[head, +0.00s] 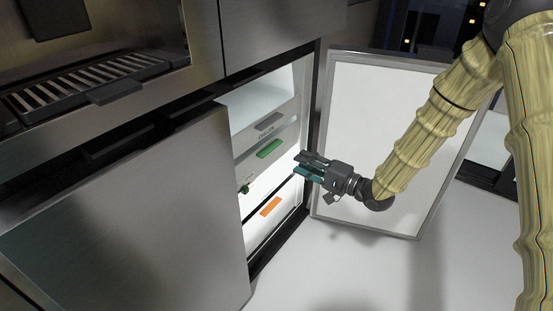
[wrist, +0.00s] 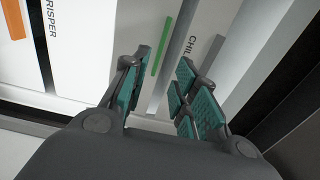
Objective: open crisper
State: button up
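The open fridge holds stacked white drawer fronts. The lower front has an orange handle (head: 270,206), which shows at the left edge in the wrist view (wrist: 12,20). The lettering "RISPER" (wrist: 52,18) sits beside it, across a dark gap. A green handle (head: 268,148) is on the front above, near lettering starting "CHIL" (wrist: 192,45). My gripper (head: 298,164) is open and empty, in front of the fridge, right of the green handle and above the orange one. It appears clear of both handles. Its teal-padded fingers also show in the wrist view (wrist: 160,95).
The fridge door (head: 385,130) stands open on the right, behind my arm. A grey handle (head: 269,121) is above the green one. A steel panel (head: 130,215) stands left of the opening. The pale floor (head: 340,270) in front is clear.

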aim_at(273, 150)
jog(key=b+x, duration=0.4)
jog(key=x, duration=0.6)
jog(key=shift+w+a, duration=0.15)
jog(key=shift+a, duration=0.15)
grip_shut()
